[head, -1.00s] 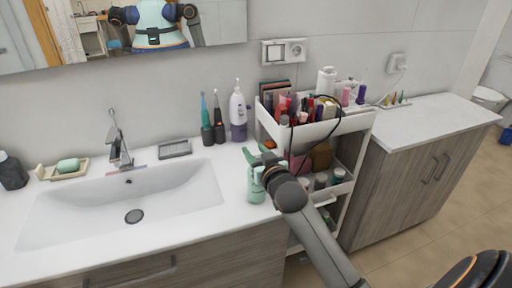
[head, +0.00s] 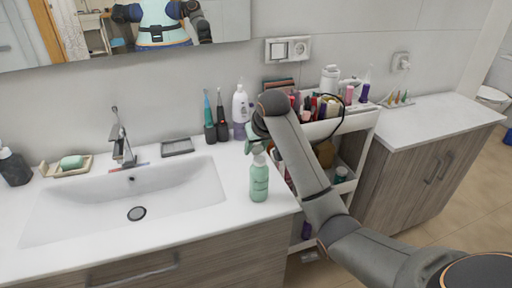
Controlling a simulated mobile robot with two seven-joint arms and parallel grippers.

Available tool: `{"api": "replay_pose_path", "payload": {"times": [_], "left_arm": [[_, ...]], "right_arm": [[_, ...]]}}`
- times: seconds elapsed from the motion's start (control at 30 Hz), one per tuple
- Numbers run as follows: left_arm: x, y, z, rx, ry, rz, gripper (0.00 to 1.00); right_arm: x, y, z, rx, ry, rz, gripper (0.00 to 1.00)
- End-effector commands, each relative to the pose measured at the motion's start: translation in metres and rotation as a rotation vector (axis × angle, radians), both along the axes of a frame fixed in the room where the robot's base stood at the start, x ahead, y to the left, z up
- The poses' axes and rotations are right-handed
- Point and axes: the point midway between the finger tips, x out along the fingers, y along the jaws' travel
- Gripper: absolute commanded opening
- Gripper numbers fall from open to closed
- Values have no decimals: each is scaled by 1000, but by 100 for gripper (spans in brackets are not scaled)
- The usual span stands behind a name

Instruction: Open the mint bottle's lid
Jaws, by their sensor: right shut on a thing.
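The mint bottle (head: 259,182) stands upright on the white counter to the right of the sink. Its pale neck (head: 259,160) shows at the top. My right gripper (head: 253,147) is just above the bottle, pointing down, with mint-green parts showing at its tip. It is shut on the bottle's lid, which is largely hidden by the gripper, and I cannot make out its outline. The lid appears raised off the bottle's neck. My left gripper is not in view, apart from the mirror's reflection.
A white cart (head: 352,124) full of cosmetics stands right of the counter, partly behind my right arm. A white-and-purple bottle (head: 240,112) and electric toothbrushes (head: 220,118) stand by the wall. The sink (head: 130,205) is empty. The counter left of the mint bottle is clear.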

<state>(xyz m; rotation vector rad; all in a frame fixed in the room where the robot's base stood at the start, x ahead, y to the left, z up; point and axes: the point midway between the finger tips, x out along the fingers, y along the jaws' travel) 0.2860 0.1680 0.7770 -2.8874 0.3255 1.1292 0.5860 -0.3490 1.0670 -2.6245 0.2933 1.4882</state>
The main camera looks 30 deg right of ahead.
Motion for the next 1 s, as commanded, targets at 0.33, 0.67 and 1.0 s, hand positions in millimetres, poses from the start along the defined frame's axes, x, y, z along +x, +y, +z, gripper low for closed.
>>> {"api": "replay_pose_path", "payload": {"times": [0.33, 0.67, 1.0], "left_arm": [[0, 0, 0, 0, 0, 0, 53], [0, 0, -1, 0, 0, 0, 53], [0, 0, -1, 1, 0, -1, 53]], "right_arm": [[1, 0, -6, 32, 148, -1, 0], [0, 0, -8, 37, 174, 0, 0], [0, 0, -9, 37, 173, 0, 56]]}}
